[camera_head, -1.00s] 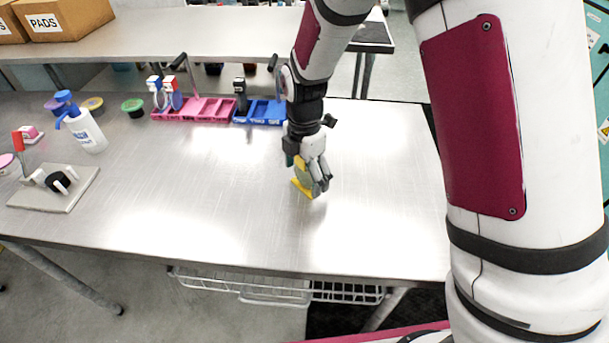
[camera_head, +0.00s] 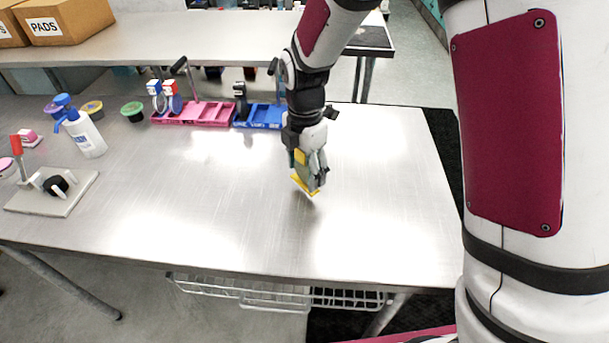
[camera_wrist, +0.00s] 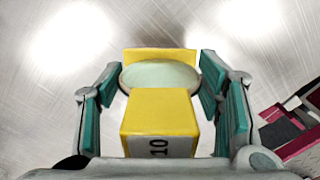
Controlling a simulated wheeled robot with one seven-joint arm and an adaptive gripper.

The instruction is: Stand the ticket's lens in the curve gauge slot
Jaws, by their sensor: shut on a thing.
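My gripper (camera_head: 312,186) is shut on a yellow-ended piece with a pale lens, above the bare middle of the table. In the wrist view a yellow block (camera_wrist: 160,112) marked "10" stands before the pale round lens (camera_wrist: 160,75), with a second yellow part (camera_wrist: 160,54) behind it. The teal finger pads flank the lens on both sides. Two round lens-like pieces, one blue-topped (camera_head: 157,97) and one red-topped (camera_head: 172,97), stand upright at the left end of the pink rack (camera_head: 208,112). A blue rack (camera_head: 262,117) adjoins it. I cannot tell which slot is the curve gauge slot.
A grey plate (camera_head: 72,200) with a red-handled clamp is at the left. A white bottle (camera_head: 86,138) and several coloured tubs, including a green-rimmed one (camera_head: 133,110), stand behind it. The table's middle and front (camera_head: 220,230) are clear.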

